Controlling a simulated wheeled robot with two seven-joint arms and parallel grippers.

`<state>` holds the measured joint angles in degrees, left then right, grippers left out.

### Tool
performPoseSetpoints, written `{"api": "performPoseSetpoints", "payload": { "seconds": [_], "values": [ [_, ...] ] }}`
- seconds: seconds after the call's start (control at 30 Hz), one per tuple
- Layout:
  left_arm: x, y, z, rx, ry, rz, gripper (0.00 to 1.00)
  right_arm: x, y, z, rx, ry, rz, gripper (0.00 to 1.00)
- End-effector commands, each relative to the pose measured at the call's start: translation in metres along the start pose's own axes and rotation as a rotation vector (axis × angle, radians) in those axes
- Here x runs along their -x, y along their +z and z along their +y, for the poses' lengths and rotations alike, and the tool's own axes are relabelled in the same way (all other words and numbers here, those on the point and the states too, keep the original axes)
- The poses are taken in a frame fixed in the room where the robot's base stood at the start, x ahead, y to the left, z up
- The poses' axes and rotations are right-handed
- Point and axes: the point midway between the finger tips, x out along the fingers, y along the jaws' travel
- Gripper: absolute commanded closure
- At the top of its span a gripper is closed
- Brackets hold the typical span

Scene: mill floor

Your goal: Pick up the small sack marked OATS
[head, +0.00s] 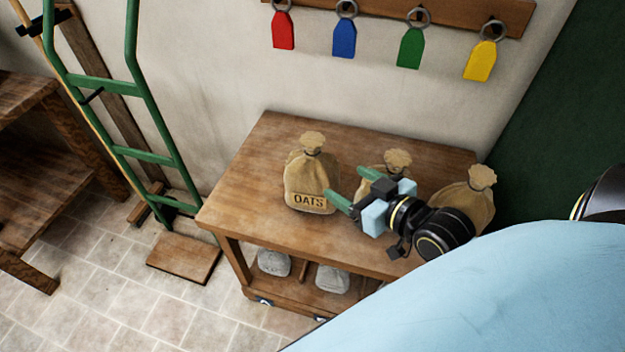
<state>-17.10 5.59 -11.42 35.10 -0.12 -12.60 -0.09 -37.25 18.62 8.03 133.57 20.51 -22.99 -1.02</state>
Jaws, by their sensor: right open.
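The small tan sack marked OATS (309,182) stands upright on the wooden table (243,184), its label facing me. My right gripper (346,188) is open, just right of the OATS sack, with its green fingertips pointing at it. One fingertip overlaps the sack's right edge in the picture; I cannot tell whether it touches. My left gripper is not in view.
A second sack (397,161) is partly hidden behind my right gripper, and a third sack (470,196) stands at the table's right. Grey bundles (273,262) lie on the lower shelf. Coloured tags hang from a rail (384,12). A green hand truck (146,155) leans at left.

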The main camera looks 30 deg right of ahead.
Motion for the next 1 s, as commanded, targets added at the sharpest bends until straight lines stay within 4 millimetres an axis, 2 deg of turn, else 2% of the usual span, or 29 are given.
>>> {"api": "performPoseSetpoints", "payload": {
  "seconds": [0.1, 0.27, 0.7, 1.0],
  "values": [
    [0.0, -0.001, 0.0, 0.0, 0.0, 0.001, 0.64, 0.002, -0.016, 0.011, -0.004, 0.008, 0.095, 0.29],
    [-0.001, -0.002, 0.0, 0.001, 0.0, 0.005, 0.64, -0.003, -0.025, 0.017, -0.008, 0.013, 0.142, 0.29],
    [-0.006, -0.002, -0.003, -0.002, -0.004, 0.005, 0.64, -0.069, -0.034, 0.017, -0.009, 0.013, 0.142, 0.29],
    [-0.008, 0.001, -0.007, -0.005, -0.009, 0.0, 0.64, -0.087, -0.038, 0.016, -0.008, 0.013, 0.142, 0.29]
  ]
}}
